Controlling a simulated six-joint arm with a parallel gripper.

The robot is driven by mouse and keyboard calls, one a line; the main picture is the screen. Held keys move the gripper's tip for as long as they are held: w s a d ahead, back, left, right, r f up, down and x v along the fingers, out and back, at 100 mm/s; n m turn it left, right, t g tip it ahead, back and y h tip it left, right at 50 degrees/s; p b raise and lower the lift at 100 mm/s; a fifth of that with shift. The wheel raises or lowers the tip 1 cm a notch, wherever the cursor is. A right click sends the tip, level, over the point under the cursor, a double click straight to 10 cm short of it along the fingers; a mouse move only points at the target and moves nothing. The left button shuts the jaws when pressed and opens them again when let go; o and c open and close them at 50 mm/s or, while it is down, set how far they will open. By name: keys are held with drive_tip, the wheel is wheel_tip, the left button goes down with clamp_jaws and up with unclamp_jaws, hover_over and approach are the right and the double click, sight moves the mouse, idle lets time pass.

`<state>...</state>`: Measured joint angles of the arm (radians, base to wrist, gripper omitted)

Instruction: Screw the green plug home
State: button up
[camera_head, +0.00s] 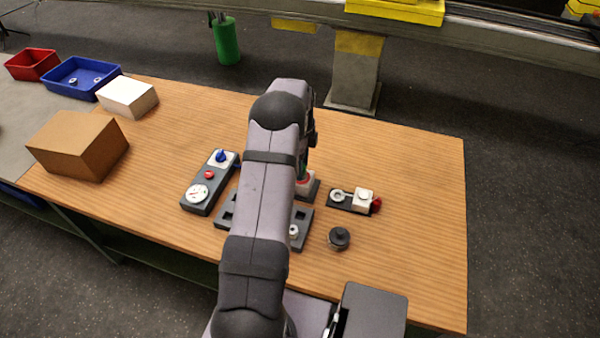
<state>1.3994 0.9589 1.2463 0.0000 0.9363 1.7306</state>
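My arm reaches across the middle of the table and its upper links hide most of my gripper (304,152). The fingertips are hidden, so I cannot tell whether it is open or shut. A narrow sliver of green, probably the green plug (302,168), shows beside the arm, directly below the gripper. Under it stands a white block with a red ring (305,183) on a dark base. I cannot tell whether the plug sits in the ring, touches it or is held by the gripper.
A dark slotted plate (304,216) lies partly under my arm. Left is a panel with gauge and knobs (208,184); right are a small fixture (355,199) and a black round knob (339,238). A brown box (77,145), white box (127,96) and bins stand far left. The table's right side is clear.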

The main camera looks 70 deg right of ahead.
drive_tip(key=n, duration=0.4)
drive_tip(key=shift+n, duration=0.8)
drive_tip(key=n, duration=0.3)
drive_tip(key=shift+n, duration=0.3)
drive_tip(key=n, duration=0.4)
drive_tip(key=shift+n, duration=0.4)
drive_tip(key=n, duration=0.3)
drive_tip(key=shift+n, duration=0.3)
drive_tip(key=shift+c, duration=0.3)
